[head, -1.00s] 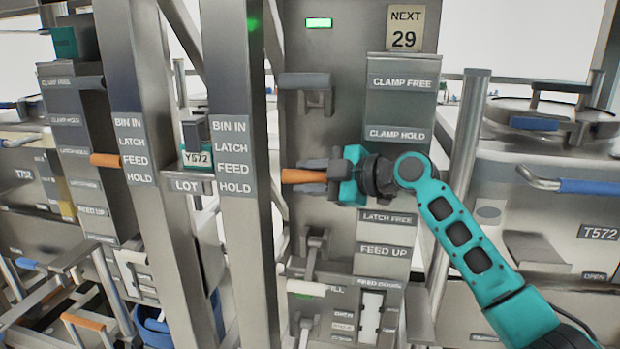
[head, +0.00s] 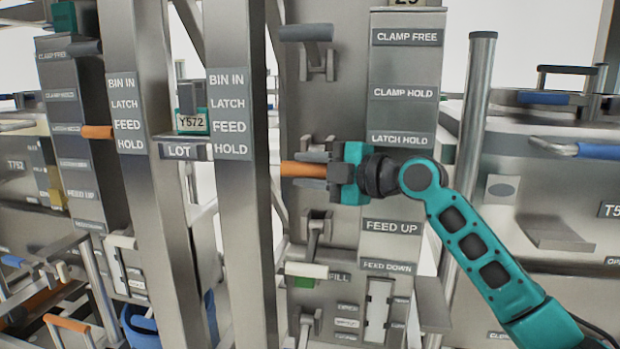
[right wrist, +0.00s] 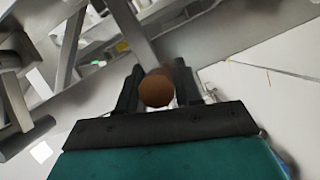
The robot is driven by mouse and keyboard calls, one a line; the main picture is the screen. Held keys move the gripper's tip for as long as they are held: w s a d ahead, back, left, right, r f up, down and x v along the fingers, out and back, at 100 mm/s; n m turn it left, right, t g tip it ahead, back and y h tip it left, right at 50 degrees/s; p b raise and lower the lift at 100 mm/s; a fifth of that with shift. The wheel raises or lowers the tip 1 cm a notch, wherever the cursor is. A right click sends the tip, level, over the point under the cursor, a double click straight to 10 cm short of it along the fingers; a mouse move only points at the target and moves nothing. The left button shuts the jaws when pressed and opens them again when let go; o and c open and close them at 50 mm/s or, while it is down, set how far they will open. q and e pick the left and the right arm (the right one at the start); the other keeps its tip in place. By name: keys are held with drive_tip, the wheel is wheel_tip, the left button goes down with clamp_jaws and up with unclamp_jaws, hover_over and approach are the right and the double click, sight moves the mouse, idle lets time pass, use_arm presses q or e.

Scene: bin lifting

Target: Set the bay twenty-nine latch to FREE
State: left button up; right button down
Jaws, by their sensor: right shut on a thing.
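The bay's latch lever has an orange-brown grip (head: 297,169), seen end-on in the right wrist view (right wrist: 156,90). My right gripper (head: 318,171) is shut on this grip, one finger on each side. The grip is level with the space between the LATCH HOLD label (head: 402,139) and the FEED UP label (head: 392,227), on the label column (head: 407,65). No LATCH FREE label shows; my wrist and arm cover that stretch. The lever's pivot is hidden. The number plate (head: 407,3) is cut off at the top. My left gripper is not in view.
A grey-gripped lever (head: 305,33) sits above and a white-gripped lever (head: 306,271) below. A steel post (head: 245,200) stands close left of the grip. A round upright (head: 468,120) and a vessel with a blue handle (head: 598,152) are at right.

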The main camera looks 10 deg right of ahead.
drive_tip(key=shift+w+f+b, duration=0.1)
drive_tip(key=shift+f+b, duration=0.2)
drive_tip(key=shift+f, duration=0.85)
drive_tip(key=c, duration=1.1)
unclamp_jaws()
drive_tip(key=shift+d, duration=0.1)
drive_tip(key=shift+o, duration=1.3)
drive_tip(key=shift+w, duration=0.15)
drive_tip(key=shift+r, duration=0.5)
drive_tip(key=shift+d, duration=0.1)
drive_tip(key=v, duration=1.2)
drive_tip(key=shift+s+d, duration=0.25)
drive_tip(key=shift+s, duration=0.1)
drive_tip(key=shift+f, duration=0.1)
